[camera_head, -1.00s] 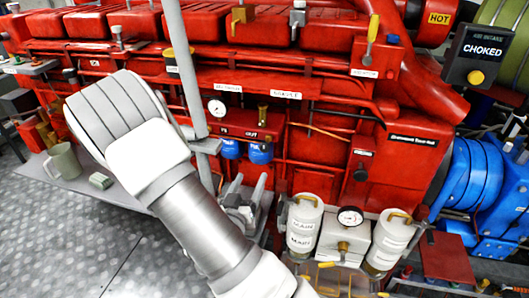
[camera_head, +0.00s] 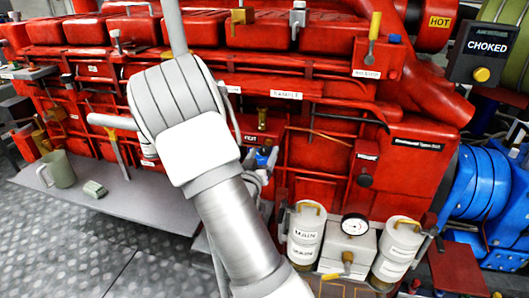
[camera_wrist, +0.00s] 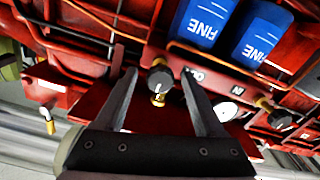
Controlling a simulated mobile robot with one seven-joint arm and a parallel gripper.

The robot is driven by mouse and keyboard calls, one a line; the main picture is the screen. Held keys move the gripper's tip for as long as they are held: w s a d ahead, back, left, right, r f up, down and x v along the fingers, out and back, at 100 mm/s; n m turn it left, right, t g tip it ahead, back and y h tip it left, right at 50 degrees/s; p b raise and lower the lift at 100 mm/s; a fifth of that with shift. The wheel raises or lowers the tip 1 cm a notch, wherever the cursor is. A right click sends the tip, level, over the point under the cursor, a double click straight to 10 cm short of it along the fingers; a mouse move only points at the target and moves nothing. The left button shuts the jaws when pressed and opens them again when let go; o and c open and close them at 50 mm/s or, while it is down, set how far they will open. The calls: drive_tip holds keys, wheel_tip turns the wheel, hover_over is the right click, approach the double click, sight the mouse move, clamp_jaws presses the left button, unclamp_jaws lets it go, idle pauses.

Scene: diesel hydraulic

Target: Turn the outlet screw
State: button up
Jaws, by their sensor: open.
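The outlet screw (camera_wrist: 159,80), a dark round knob on a brass stem, shows in the wrist view beside a dark label that seems to read OUT. My gripper (camera_wrist: 158,74) is open, its two grey fingers spread on either side of the knob in that view. I see no finger touching the knob, and cannot tell the remaining depth between them.
Two blue FINE filters (camera_wrist: 205,22) hang close by in the wrist view.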

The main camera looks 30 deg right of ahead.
drive_tip(key=shift+x, duration=0.8)
clamp_jaws()
